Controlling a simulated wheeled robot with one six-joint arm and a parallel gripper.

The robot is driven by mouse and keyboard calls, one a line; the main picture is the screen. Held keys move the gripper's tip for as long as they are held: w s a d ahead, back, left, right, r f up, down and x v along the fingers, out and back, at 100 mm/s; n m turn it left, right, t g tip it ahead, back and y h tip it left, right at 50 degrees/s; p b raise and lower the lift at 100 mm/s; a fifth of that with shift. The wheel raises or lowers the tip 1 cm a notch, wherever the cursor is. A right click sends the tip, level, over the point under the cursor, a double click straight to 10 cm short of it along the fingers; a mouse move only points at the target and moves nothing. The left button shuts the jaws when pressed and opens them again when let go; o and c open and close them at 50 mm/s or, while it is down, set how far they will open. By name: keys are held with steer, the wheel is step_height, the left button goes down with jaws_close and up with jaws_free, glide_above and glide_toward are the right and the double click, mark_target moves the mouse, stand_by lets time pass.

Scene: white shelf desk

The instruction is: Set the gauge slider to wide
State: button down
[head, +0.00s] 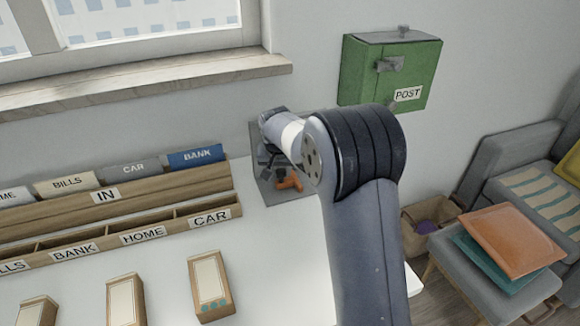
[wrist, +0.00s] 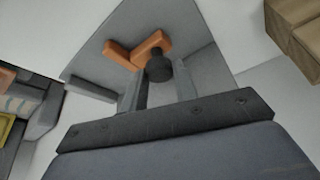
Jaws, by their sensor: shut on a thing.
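A grey gauge plate (head: 258,135) stands upright against the wall at the back right of the desk, and fills the upper middle of the wrist view (wrist: 105,30). Two orange bars meeting at an angle (head: 290,182) lie low beside my gripper; they also show in the wrist view (wrist: 121,54). A dark round knob (wrist: 158,66) sits just below them, between my fingertips. My gripper (head: 272,160) is shut on this knob. My arm covers part of the plate in the head view. I can make out no scale marks or the word "wide".
A wooden letter rack (head: 130,205) with labelled slots stands to the left. Several wooden-framed pieces (head: 209,283) lie in front of it. A green post box (head: 358,75) hangs on the wall to the right. The desk middle (head: 275,265) is clear.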

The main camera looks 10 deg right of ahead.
steer(key=c, duration=1.1)
jaws_free()
steer(key=v, duration=1)
steer(key=shift+s+r+p, duration=0.2)
steer(key=shift+r+p, duration=0.15)
steer(key=shift+r, duration=0.05)
steer(key=shift+f, duration=0.1)
